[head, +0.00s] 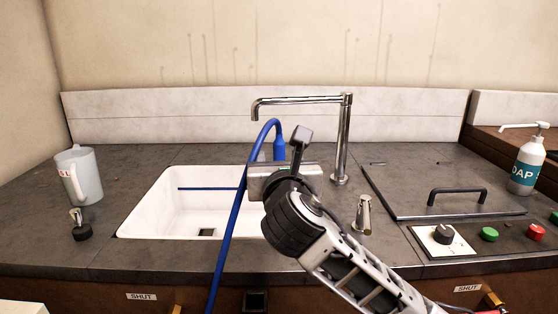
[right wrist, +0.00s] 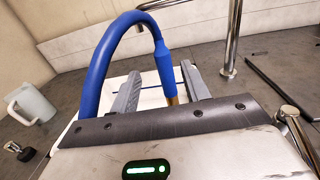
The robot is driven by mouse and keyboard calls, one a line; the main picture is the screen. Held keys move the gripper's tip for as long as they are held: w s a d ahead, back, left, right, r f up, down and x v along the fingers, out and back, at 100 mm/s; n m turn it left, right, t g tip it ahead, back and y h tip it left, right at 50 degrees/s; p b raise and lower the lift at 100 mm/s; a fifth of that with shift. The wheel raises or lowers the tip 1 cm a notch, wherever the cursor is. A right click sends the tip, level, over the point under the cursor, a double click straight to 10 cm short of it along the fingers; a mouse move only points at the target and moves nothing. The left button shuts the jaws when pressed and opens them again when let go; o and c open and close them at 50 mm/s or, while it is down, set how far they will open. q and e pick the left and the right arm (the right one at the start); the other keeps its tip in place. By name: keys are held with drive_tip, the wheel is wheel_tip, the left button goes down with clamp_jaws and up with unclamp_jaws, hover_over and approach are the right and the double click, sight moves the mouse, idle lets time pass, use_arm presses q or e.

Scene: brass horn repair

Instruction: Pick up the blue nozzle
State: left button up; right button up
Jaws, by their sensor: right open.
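The blue nozzle (head: 280,150) hangs tip down behind the sink's rear edge, at the end of an arched blue hose (head: 232,217). In the right wrist view the nozzle (right wrist: 167,68) shows its blue body and a brass tip, partly hidden by my gripper's body. My right gripper (head: 281,143) is open at the nozzle. In the right wrist view its two fingers (right wrist: 160,72) stand on either side of the nozzle, with gaps visible on both sides. I cannot tell how far between the fingers the nozzle is. My left gripper is not in view.
A white sink (head: 150,222) lies below, with a blue line across it. A chrome tap (head: 343,135) stands close right of my gripper. A small metal dispenser (head: 364,214), a handled lid (head: 410,203) and a soap bottle (head: 526,165) are right. A jug (head: 86,178) stands left.

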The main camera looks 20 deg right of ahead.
sight(280, 147)
drive_tip(key=x, duration=0.6)
drive_tip(key=shift+w+d+r, duration=0.15)
drive_tip(key=shift+d+r, duration=0.1)
clamp_jaws()
